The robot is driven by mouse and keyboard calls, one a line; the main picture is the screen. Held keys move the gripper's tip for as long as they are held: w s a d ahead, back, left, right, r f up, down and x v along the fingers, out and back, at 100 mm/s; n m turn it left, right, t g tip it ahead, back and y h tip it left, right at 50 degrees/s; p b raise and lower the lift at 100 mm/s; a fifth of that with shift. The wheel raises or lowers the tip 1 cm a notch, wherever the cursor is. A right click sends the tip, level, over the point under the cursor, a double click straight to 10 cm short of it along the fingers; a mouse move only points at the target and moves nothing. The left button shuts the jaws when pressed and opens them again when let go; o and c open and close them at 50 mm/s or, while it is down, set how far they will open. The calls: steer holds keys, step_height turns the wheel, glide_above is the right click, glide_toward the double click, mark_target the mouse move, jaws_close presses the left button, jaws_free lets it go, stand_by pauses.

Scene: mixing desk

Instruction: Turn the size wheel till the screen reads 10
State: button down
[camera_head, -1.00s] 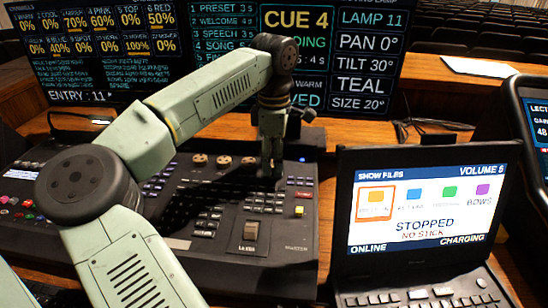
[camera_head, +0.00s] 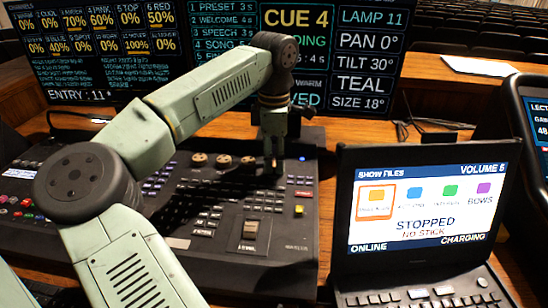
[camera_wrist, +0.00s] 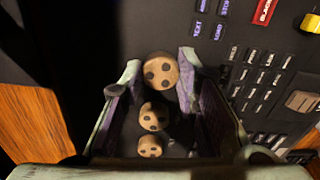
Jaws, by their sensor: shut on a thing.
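The lamp screen (camera_head: 361,102) at the back reads SIZE 18°, below PAN 0°, TILT 30° and TEAL. The size wheel (camera_wrist: 160,71), a round tan knob with dark dots on top, sits between my fingertips in the wrist view. My gripper (camera_head: 272,168) points down over the desk and is shut on this wheel. It also shows in the wrist view (camera_wrist: 158,78), a finger on each side of the wheel. In the head view my gripper hides the wheel.
More tan wheels stand in a row left of my gripper, the nearest (camera_head: 248,160) close beside it. The black mixing desk (camera_head: 190,257) has many buttons and a fader (camera_head: 250,228). A laptop (camera_head: 425,215) stands at the right. A white paper (camera_head: 480,66) lies behind.

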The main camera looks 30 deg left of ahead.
mark_target(274, 162)
steer(key=n+b, duration=0.1)
steer(key=n, duration=0.5)
steer(key=shift+n, duration=0.3)
stand_by(0.5)
steer(key=c, duration=1.2)
jaws_free()
step_height(274, 162, up, 8)
steer(key=shift+f, duration=0.2)
steer(key=shift+s+f, duration=0.1)
